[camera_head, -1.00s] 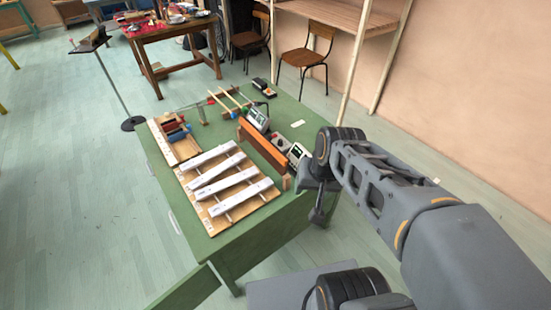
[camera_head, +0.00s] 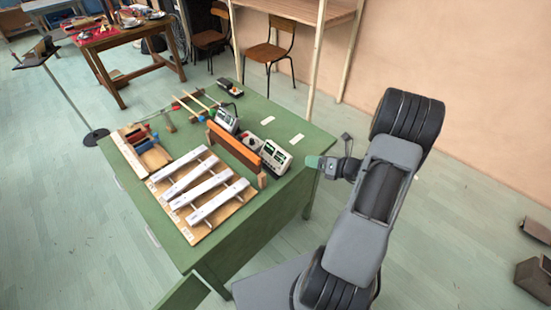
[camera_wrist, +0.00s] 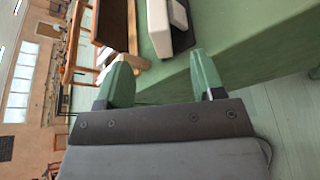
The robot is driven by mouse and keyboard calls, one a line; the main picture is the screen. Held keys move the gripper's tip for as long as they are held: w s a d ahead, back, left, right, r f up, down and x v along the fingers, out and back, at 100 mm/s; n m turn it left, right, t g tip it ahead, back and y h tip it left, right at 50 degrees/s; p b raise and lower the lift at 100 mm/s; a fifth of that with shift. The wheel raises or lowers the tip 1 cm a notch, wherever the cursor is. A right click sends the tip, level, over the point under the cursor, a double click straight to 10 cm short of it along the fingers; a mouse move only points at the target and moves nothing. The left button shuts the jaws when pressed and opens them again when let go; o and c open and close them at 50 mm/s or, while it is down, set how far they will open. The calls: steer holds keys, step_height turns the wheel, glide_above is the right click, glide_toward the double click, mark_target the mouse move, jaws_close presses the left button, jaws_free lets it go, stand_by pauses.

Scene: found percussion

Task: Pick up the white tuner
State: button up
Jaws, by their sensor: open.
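A white boxy device with a dark display (camera_head: 275,156), which looks like the tuner, stands near the right edge of the green table, by the end of an orange-brown board. A white device, probably the same one, shows at the top of the wrist view (camera_wrist: 168,22), partly cut off. My gripper (camera_head: 314,162) is just right of the table edge, apart from the device. In the wrist view its green fingers (camera_wrist: 158,72) are spread and empty, with the device beyond them.
The board (camera_head: 235,149) stands upright left of the device. A smaller unit with a red knob (camera_head: 250,140) and another screened device (camera_head: 226,119) are close behind. White bars on a wooden frame (camera_head: 200,187) fill the table's front. The green table (camera_head: 262,200) is bare at front right.

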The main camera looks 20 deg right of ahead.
mark_target(290, 156)
steer(key=x, duration=0.6)
steer(key=shift+w+a+f, duration=0.2)
steer(key=shift+w+a, duration=0.05)
steer(key=shift+p+x, duration=0.65)
steer(key=shift+x, duration=2)
steer(key=shift+s+a, duration=0.1)
steer(key=shift+a, duration=0.05)
steer(key=shift+c, duration=0.3)
jaws_close()
